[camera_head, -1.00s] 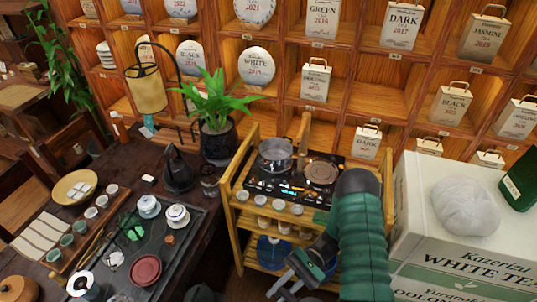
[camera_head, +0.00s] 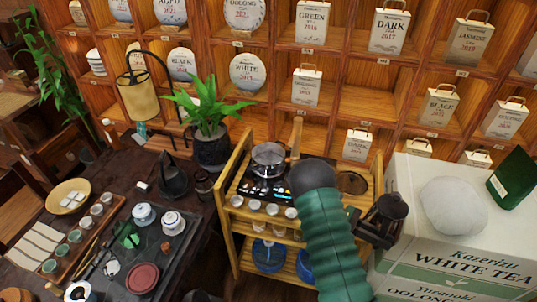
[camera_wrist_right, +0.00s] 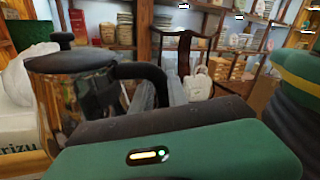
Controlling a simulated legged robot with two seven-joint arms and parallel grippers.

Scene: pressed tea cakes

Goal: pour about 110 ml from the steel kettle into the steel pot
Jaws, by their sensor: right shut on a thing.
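The steel kettle shows in the right wrist view (camera_wrist_right: 95,85) as a shiny body with a black lid and black handle. In the head view the kettle (camera_head: 393,207) looks dark and is held up at the right side of the wooden cart. My right gripper (camera_head: 372,228) is shut on it, at its handle side. The steel pot (camera_head: 269,155) stands on the left part of the cart's stove, open at the top. The kettle is well to the right of the pot, apart from it. My left gripper is not in view.
My right arm crosses the front of the wooden cart (camera_head: 224,196). Cups line its front edge. A white tea box (camera_head: 430,235) with a pale round bundle (camera_head: 452,206) stands close right of the kettle. A potted plant (camera_head: 212,148) and dark tea table are left.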

